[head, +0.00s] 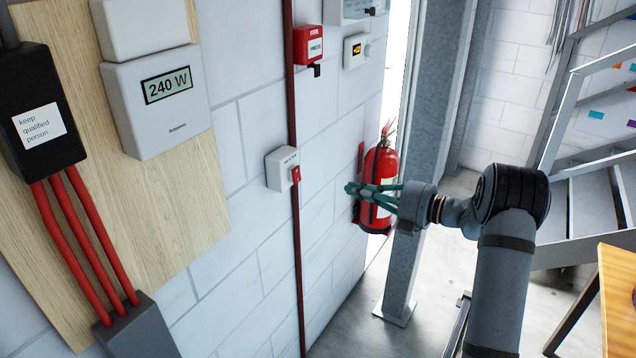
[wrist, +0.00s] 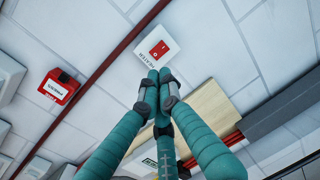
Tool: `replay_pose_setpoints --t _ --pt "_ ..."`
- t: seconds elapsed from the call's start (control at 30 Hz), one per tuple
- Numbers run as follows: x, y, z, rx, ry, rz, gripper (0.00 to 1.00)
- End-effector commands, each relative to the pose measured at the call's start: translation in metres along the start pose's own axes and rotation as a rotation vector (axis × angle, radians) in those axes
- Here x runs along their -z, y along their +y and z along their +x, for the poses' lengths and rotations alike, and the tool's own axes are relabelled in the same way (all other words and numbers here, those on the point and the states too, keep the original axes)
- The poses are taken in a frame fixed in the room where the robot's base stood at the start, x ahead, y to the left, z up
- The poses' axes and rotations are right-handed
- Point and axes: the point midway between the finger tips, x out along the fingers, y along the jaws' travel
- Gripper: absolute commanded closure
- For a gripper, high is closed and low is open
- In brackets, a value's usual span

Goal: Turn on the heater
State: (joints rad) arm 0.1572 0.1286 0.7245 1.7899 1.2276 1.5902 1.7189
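The heater switch is a white wall box (head: 281,169) with a small red rocker (head: 296,174) at its lower right corner in the head view. In the wrist view the box (wrist: 171,60) shows a red rocker (wrist: 159,49) and a label that seems to read HEATER. My gripper (head: 351,188) has teal fingers that point left toward the wall, to the right of the switch and apart from it in the head view. In the wrist view the fingertips (wrist: 158,76) are together just below the box, with nothing between them. Whether the rocker is on or off I cannot tell.
A fire extinguisher (head: 381,165) is behind my gripper, near a grey steel post (head: 408,270). A wooden board (head: 185,225) holds a meter (head: 160,110) reading 240 W.

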Motion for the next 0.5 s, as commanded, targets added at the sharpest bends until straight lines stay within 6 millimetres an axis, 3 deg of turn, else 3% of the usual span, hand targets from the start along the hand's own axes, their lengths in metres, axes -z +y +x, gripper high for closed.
replay_pose_setpoints --t 0.17,0.5 --pt "0.003 0.001 0.02 0.003 0.007 0.011 1.0" --pt "0.003 0.002 0.089 0.004 0.008 0.008 1.0"
